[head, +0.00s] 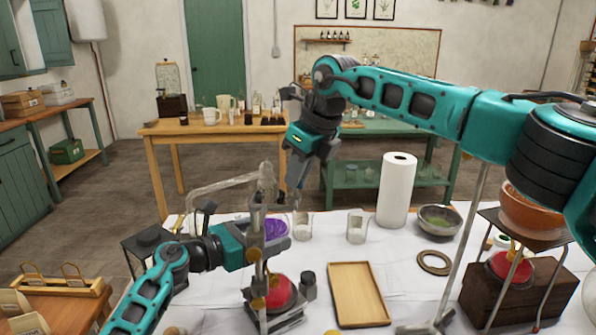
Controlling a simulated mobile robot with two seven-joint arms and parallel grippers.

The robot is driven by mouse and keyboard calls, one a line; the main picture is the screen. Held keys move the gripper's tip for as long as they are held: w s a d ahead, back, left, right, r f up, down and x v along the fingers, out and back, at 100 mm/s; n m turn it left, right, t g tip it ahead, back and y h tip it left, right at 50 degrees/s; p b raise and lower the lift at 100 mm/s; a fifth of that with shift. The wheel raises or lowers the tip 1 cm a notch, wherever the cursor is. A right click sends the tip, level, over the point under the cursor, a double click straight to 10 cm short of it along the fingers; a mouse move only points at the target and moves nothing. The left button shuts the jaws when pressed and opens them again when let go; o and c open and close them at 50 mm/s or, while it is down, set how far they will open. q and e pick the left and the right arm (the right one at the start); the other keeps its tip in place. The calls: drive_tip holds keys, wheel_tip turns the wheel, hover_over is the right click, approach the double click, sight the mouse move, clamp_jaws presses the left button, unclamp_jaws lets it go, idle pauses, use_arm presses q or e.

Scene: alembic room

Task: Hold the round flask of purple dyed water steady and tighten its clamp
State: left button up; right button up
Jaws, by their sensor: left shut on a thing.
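The round flask of purple dyed water (276,229) stands at the middle left of the white-covered table, partly hidden by my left gripper and a metal stand rod. My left gripper (258,238) comes in low from the left and is shut on the flask; its fingertips are mostly hidden by the rod. The metal stand (259,275) rises in front of the flask, with clamp hardware around its rod; I cannot tell how tight the clamp is. My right gripper (296,203) points down just above and right of the flask. Its fingers are narrow and their gap is unclear.
Two beakers (303,225), a paper roll (396,190), a bowl (439,220) and a wooden tray (358,294) stand to the right.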

clamp_jaws()
drive_tip(key=shift+m, duration=0.4)
drive_tip(key=m+t+h, duration=0.1)
drive_tip(key=m, duration=0.2)
drive_tip(key=shift+s+a, duration=0.1)
drive_tip(key=m+h, duration=0.1)
drive_tip(key=m, duration=0.3)
drive_tip(key=shift+a+t+h, duration=0.15)
drive_tip(key=shift+t+h, duration=0.15)
drive_tip(key=shift+h, duration=0.1)
drive_tip(key=m, duration=0.2)
drive_tip(key=m+h, duration=0.1)
drive_tip(key=m, duration=0.1)
drive_tip(key=shift+a+m+h, duration=0.15)
drive_tip(key=shift+m+h, duration=0.15)
drive_tip(key=shift+m, duration=0.1)
drive_tip(key=shift+m+h, duration=0.5)
drive_tip(key=shift+m, duration=1)
